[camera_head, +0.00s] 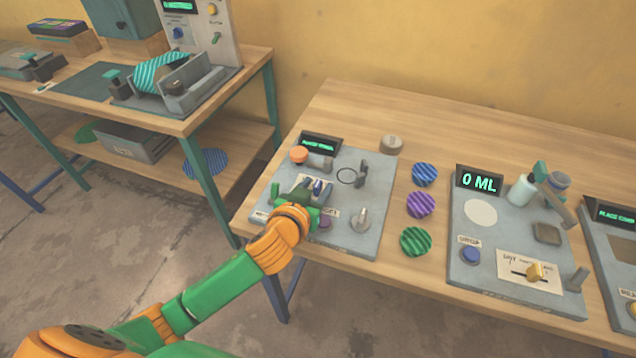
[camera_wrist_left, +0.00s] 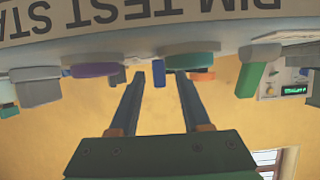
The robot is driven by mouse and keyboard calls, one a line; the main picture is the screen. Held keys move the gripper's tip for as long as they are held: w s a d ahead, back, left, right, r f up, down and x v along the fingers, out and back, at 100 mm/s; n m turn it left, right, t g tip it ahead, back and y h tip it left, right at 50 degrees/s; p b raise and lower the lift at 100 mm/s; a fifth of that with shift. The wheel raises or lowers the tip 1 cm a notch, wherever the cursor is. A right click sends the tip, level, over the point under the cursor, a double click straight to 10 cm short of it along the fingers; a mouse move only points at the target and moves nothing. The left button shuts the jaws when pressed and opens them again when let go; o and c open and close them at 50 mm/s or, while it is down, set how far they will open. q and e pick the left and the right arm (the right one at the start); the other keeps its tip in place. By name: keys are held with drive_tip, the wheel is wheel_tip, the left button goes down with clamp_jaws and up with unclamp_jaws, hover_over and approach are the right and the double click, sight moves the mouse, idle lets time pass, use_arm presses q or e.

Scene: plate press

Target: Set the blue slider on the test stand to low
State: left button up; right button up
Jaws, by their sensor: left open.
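The test stand is a grey panel (camera_head: 376,230) at the left end of the near table; its printed name shows upside down in the wrist view (camera_wrist_left: 130,18). A small blue slider (camera_head: 317,186) stands on the panel; it shows in the wrist view as a blue peg (camera_wrist_left: 159,74). My left gripper (camera_head: 311,190) is low over the panel and open. In the wrist view its two fingertips (camera_wrist_left: 159,80) are on either side of the blue peg, with gaps showing on both sides. My gripper hides part of the panel and the slider's scale. My right gripper is not in view.
The panel also carries an orange button (camera_head: 299,155), a purple button (camera_head: 323,223), a grey knob (camera_head: 361,221) and a dark display (camera_head: 320,143). Blue (camera_head: 424,174), purple (camera_head: 420,204) and green (camera_head: 415,241) striped discs lie right of it. Another panel (camera_head: 475,275) reads "0 ML".

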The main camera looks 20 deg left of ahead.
use_arm(q)
drive_tip(key=shift+w+f, duration=0.25)
drive_tip(key=shift+w, duration=0.4)
drive_tip(key=shift+s, duration=0.1)
clamp_jaws()
idle(0.9)
